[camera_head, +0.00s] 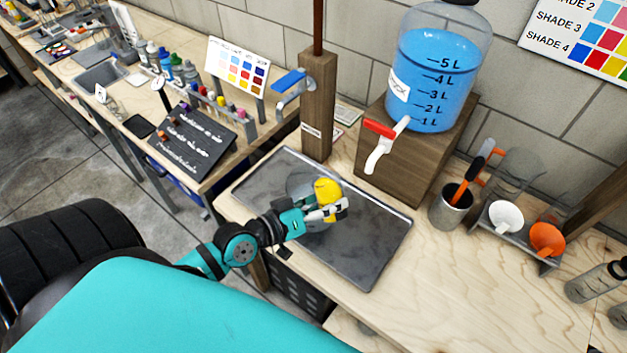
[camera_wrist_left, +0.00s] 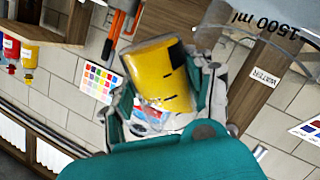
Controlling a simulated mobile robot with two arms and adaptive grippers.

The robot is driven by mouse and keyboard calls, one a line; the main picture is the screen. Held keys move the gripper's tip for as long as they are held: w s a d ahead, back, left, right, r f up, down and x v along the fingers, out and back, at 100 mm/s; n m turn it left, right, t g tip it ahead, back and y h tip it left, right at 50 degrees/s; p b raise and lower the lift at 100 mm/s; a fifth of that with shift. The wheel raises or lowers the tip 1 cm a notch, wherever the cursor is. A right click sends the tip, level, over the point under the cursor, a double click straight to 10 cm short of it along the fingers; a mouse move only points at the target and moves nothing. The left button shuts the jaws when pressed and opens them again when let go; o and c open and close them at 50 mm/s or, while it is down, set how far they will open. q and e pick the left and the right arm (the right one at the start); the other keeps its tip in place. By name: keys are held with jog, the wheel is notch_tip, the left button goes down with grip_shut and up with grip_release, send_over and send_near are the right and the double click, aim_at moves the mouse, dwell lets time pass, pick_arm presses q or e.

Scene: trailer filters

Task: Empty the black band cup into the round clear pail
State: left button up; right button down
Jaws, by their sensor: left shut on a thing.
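My left gripper (camera_head: 335,208) is shut on a small cup (camera_head: 327,187) that shows yellow. In the left wrist view the cup (camera_wrist_left: 160,75) sits between the fingers of the gripper (camera_wrist_left: 165,105), with short dark marks on its side. I cannot make out a full black band. The round clear pail (camera_head: 299,183) stands on the grey tray (camera_head: 370,240), partly hidden behind the cup and gripper. A clear wall marked 1500 ml (camera_wrist_left: 265,24) shows in the left wrist view. The cup is at the pail in the head view; I cannot tell its exact tilt. My right gripper is not in view.
A blue water tank (camera_head: 435,80) with a red-handled tap stands on a wooden block (camera_head: 405,160) behind the tray. A wooden post (camera_head: 318,105) rises at the tray's back. A metal cup (camera_head: 450,208) with tools and a funnel rack (camera_head: 520,240) stand right.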

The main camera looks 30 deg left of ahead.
pick_arm(q)
jog(key=shift+w+a+r+n, duration=0.1)
jog(key=shift+r+n, duration=0.25)
jog(key=shift+n, duration=0.05)
jog(key=shift+f+n+g+h, duration=0.3)
jog(key=shift+n+h, duration=0.1)
jog(key=shift+n, duration=0.4)
dwell(1.0)
jog(key=shift+f+n+g+h, duration=0.45)
jog(key=shift+n+g+h, duration=0.05)
jog(key=shift+n, duration=0.7)
dwell(2.6)
jog(key=shift+w+a+r+n, duration=0.4)
jog(key=shift+a+r+n, duration=0.05)
jog(key=shift+a+n, duration=0.2)
dwell(1.3)
